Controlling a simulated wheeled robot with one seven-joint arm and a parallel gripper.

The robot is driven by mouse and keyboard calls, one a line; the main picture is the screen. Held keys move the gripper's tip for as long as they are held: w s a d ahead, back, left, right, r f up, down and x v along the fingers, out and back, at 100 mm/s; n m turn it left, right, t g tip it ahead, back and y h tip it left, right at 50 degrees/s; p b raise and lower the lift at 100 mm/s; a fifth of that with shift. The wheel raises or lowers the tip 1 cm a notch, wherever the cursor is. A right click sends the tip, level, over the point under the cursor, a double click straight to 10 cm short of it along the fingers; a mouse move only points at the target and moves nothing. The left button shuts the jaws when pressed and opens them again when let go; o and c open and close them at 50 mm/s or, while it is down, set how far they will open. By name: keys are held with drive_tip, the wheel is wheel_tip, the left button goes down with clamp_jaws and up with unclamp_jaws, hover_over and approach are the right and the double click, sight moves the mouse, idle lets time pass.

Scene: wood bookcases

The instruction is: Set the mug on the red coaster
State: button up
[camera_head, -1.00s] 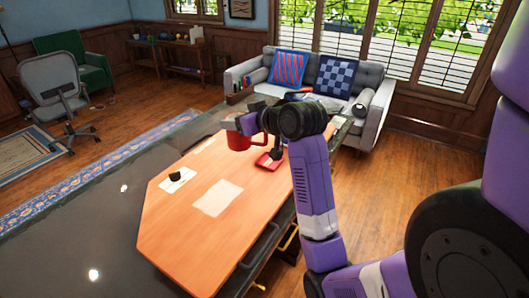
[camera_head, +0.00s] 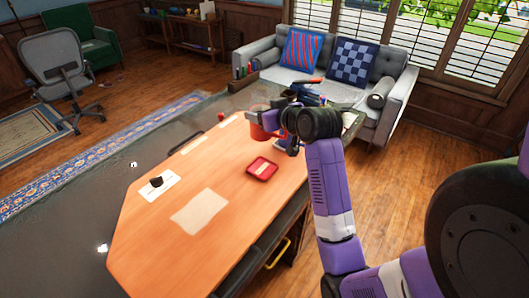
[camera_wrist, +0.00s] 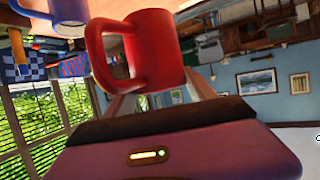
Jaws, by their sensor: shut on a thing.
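The red mug (camera_head: 262,131) is in my gripper (camera_head: 268,119), beyond the coaster over the far part of the wooden table top. In the wrist view the mug (camera_wrist: 158,48) sits at my gripper (camera_wrist: 160,98), with its handle to the left. My gripper is shut on it; the exact contact is hard to see. The red coaster (camera_head: 262,169) lies flat on the table, empty, nearer the camera than the mug. My arm hides part of the mug's surroundings in the head view.
A blue mug (camera_wrist: 70,14) shows near the red one in the wrist view. A small black object (camera_head: 156,182) is on a white card at the table's left. A pale sheet (camera_head: 199,211) lies near the front. A sofa (camera_head: 340,75) stands behind the table.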

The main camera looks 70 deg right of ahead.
wheel_tip(320, 180, down, 15)
drive_tip(key=shift+r+p, duration=0.15)
drive_tip(key=shift+p, duration=0.2)
drive_tip(key=shift+f, duration=0.2)
drive_tip(key=o, duration=1.7)
